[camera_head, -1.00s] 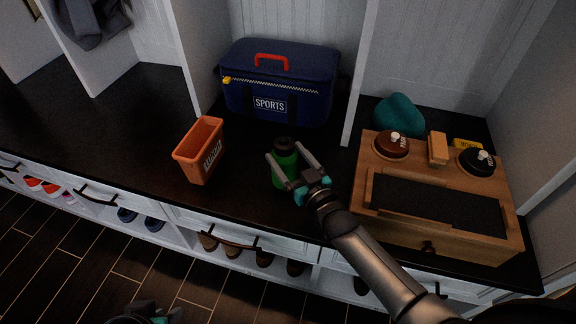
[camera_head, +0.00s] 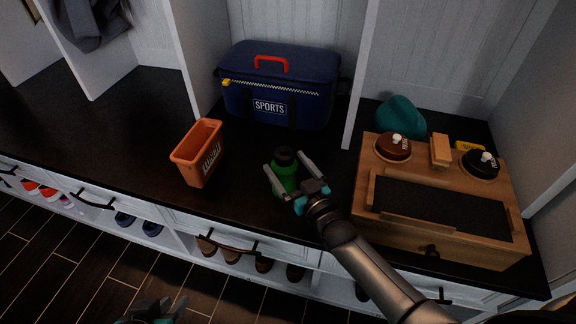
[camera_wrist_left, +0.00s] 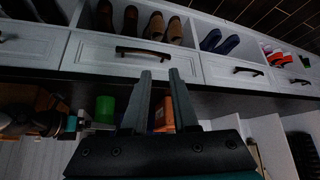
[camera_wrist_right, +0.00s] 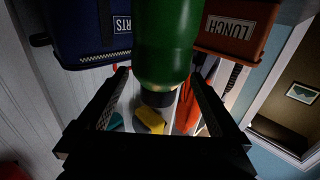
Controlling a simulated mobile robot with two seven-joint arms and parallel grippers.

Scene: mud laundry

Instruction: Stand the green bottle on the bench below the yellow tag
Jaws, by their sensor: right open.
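The green bottle (camera_head: 284,178) with a dark cap is upright at the front of the dark bench (camera_head: 248,192), between the orange lunch bin and the wooden box. My right gripper (camera_head: 285,162) is open with a finger on either side of the bottle. The right wrist view shows the bottle (camera_wrist_right: 167,45) close ahead, cap downward in that picture; its base is out of view. I cannot tell whether the fingers touch it. My left gripper (camera_wrist_left: 162,80) is open and empty in front of the drawers, low at the head view's bottom edge. I cannot identify the yellow tag for certain.
The blue sports bag (camera_head: 275,88), with a small yellow piece (camera_head: 227,81), stands behind the bottle. The orange lunch bin (camera_head: 196,155) is left; the wooden box (camera_head: 440,200) is right. The bench's far left is clear.

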